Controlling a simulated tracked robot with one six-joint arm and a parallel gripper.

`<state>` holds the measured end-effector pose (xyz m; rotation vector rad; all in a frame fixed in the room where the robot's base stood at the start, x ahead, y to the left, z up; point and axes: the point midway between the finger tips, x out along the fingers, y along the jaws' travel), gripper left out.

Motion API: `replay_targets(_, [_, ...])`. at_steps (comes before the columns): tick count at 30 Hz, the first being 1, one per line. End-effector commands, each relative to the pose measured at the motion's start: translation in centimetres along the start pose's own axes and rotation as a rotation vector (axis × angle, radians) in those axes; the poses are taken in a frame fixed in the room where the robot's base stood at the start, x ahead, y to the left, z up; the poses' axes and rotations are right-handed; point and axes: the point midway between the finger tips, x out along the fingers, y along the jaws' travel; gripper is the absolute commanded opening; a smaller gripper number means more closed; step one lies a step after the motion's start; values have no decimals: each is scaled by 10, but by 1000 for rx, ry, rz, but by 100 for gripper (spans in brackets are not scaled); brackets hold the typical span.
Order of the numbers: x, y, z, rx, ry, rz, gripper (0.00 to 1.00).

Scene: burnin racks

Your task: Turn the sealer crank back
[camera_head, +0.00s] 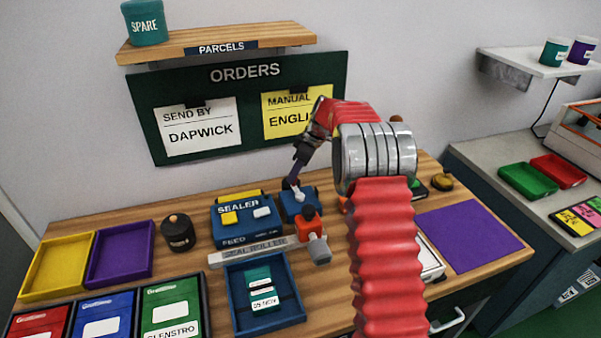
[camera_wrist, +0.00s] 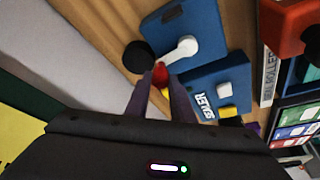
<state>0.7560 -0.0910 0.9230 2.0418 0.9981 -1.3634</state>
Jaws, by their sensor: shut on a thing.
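The blue sealer (camera_head: 240,222) stands at the back middle of the wooden bench, with a yellow and a white button on it. Its crank is a white arm (camera_wrist: 180,50) on a blue housing (camera_head: 300,207), with a red knob (camera_wrist: 160,76) at its end. My gripper (camera_head: 290,184) reaches down from behind, and its two fingers (camera_wrist: 161,90) are shut on the red knob. The fingers hide part of the knob. In the wrist view the white arm runs from the knob up and right to its round hub.
A black round part (camera_wrist: 138,57) sits close beside the crank. The seal roller (camera_head: 255,250) and an orange-red block (camera_head: 308,222) are in front of the sealer. A dark jar (camera_head: 179,232) stands left of it. A blue tray (camera_head: 240,305) holds teal packets. The purple mat (camera_head: 462,236) is clear.

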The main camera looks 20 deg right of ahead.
Motion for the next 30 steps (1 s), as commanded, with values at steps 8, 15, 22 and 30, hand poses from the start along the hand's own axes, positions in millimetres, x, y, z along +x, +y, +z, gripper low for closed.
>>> replay_targets(8, [4,-8,-7,-241,-2,-102,0])
replay_targets(15, [6,-17,-11,-452,-3,-189,0])
replay_targets(22, [7,-27,-14,-654,-3,-273,0])
replay_targets(30, [7,-38,-14,-889,-5,-371,0])
